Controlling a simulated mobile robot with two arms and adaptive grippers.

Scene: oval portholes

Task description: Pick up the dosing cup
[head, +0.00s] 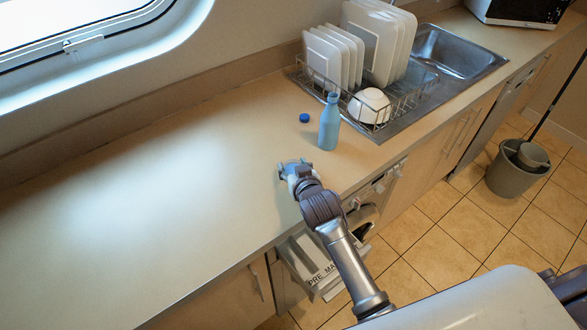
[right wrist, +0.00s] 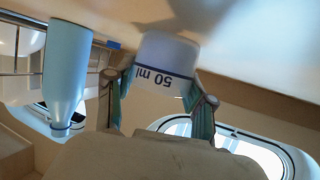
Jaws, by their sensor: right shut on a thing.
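The dosing cup (right wrist: 165,62) is a small whitish cup marked "50 ml" with a dark blue band. In the right wrist view it appears upside down, between the two fingers of my right gripper (right wrist: 160,92), which is shut on it. In the head view my right gripper (head: 293,168) is over the counter near its front edge and largely hides the cup. I cannot tell whether the cup touches the counter. My left gripper is not in view.
A light blue bottle (head: 329,124) stands close behind the gripper; it also shows in the right wrist view (right wrist: 66,70). A blue cap (head: 304,118) lies nearby. A dish rack (head: 398,107) with plates and a bowl (head: 368,105) stands beside the sink (head: 450,55). The counter's left (head: 130,210) is clear.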

